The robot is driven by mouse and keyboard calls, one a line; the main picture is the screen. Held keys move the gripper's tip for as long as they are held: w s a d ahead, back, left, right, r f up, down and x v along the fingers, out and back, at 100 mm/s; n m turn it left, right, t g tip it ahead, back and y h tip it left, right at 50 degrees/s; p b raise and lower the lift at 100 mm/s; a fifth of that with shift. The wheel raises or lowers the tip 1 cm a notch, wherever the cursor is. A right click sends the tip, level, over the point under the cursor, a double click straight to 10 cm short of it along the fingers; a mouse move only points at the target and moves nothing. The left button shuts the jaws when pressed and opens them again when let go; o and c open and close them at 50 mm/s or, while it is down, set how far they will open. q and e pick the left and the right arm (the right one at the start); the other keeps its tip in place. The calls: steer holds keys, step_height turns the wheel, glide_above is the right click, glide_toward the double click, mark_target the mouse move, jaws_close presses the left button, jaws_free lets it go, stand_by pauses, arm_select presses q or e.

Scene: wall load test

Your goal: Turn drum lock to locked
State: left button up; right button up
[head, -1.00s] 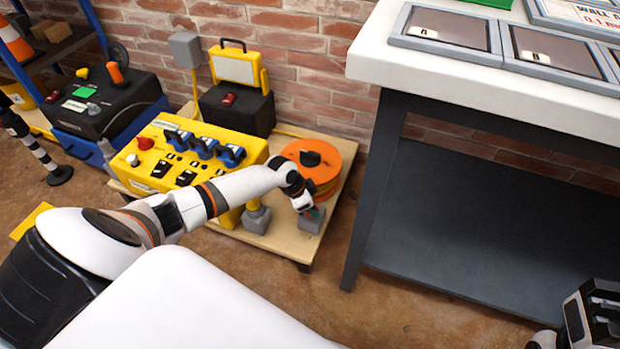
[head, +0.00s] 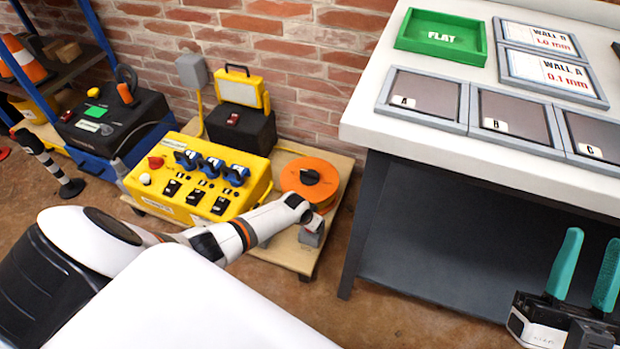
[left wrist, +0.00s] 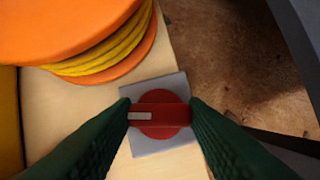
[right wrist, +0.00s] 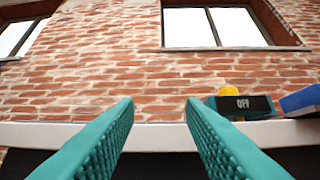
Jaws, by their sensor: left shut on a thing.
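The drum lock is a red round knob with a bar handle (left wrist: 160,114) on a grey square base (left wrist: 155,152), beside the orange cable drum. In the left wrist view my left gripper (left wrist: 160,112) has its green fingers shut on the two ends of the red bar. The bar lies crosswise in the view, its pale mark at the left end. The orange drum (head: 309,178) with yellow cable stands on the wooden pallet, and my left wrist hides most of the knob in the head view. My right gripper (head: 588,270) is open and empty at the lower right.
A yellow power box (head: 195,185) with blue sockets stands left of the drum. A white-topped bench (head: 380,130) with panels and a green FLAT tray (head: 441,55) stands at the right. Brown floor between pallet and bench is clear.

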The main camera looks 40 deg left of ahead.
arm_select(q)
steer(key=n+y+p, duration=0.1)
steer(key=n+p, duration=0.1)
steer(key=shift+d+n, duration=0.15)
steer(key=shift+n, duration=0.15)
arm_select(e)
steer(key=w+f+g+h, duration=0.2)
steer(key=w+f+g, duration=0.1)
steer(key=f+g, duration=0.3)
steer(key=shift+w+d+f+g, duration=0.2)
steer(key=shift+f+g, duration=0.2)
steer(key=shift+f, duration=0.8)
arm_select(q)
steer(key=shift+n, duration=0.3)
steer(key=o, duration=1)
